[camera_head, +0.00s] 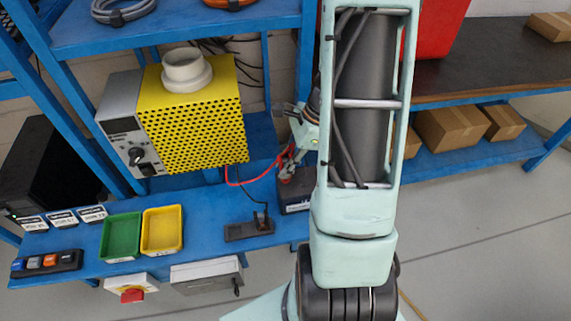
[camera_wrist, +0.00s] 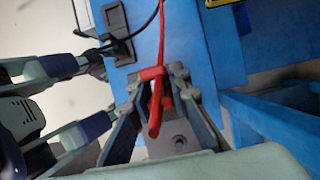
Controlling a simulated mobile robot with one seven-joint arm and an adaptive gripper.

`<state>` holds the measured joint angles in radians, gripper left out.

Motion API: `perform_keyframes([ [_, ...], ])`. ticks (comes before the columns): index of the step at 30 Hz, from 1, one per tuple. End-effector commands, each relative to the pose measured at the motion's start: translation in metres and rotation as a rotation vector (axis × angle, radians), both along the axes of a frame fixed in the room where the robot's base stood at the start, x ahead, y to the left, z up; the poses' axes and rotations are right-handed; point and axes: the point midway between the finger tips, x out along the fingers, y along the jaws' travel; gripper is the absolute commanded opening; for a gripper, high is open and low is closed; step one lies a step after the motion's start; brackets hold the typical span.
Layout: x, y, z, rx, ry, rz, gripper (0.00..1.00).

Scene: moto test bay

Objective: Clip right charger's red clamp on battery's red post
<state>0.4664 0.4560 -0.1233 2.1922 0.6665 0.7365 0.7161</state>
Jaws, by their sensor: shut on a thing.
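My gripper (camera_wrist: 158,85) is shut on the red clamp (camera_wrist: 153,100), which sits between the fingertips in the wrist view. In the head view, my gripper (camera_head: 291,155) is just above the dark battery (camera_head: 295,204), partly hidden by my arm. A red cable (camera_head: 250,182) runs from the yellow perforated charger (camera_head: 195,115) to the clamp. In the wrist view, a grey surface with a round spot (camera_wrist: 182,142) lies behind the clamp, probably the battery. I cannot make out the red post or whether the clamp touches it.
A black clamp on a dark holder (camera_head: 248,229) lies left of the battery on the blue bench (camera_head: 190,190). Green (camera_head: 121,237) and yellow (camera_head: 162,231) trays stand further left. A blue shelf (camera_head: 200,30) is above. Grey floor lies in front.

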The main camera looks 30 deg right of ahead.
Motion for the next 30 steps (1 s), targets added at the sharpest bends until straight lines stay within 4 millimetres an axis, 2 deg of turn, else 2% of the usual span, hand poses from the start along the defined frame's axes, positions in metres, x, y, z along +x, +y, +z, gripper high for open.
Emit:
perform_keyframes([
  [16,0.0,0.0,-0.012,0.0,0.0,0.0,0.0],
  [17,0.0,0.0,-0.012,0.0,0.0,0.0,0.18],
  [22,0.0,0.0,-0.011,0.0,0.0,0.0,0.37],
  [30,0.0,0.0,-0.011,0.0,0.0,0.0,0.37],
])
